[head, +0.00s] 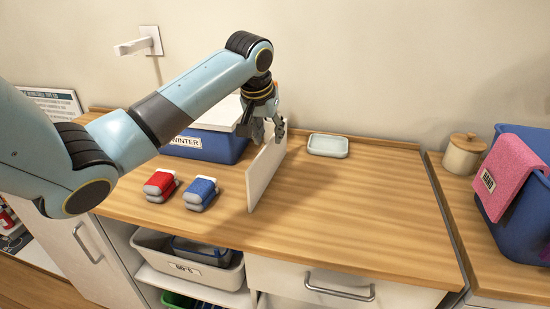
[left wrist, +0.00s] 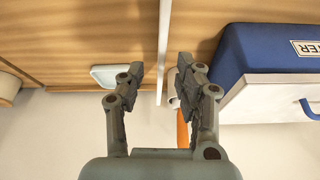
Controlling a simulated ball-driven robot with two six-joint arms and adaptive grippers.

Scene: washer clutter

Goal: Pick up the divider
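The divider (head: 265,172) is a thin white panel standing upright on the wooden counter in the head view. My left gripper (head: 269,130) is at the upper far end of the divider. In the left wrist view the divider (left wrist: 164,45) shows as a narrow white strip running down between the two separated fingertips of this gripper (left wrist: 161,75). A gap shows between the left finger and the panel; the right finger is nearer to it, and I cannot tell whether it touches. My right gripper is in neither view.
A blue bin labelled WINTER (head: 212,143) stands left of the divider, close to it. A pale soap dish (head: 328,146) lies to its right. Red (head: 160,185) and blue (head: 200,192) bundles sit at front left. The right side of the counter (head: 375,205) is clear.

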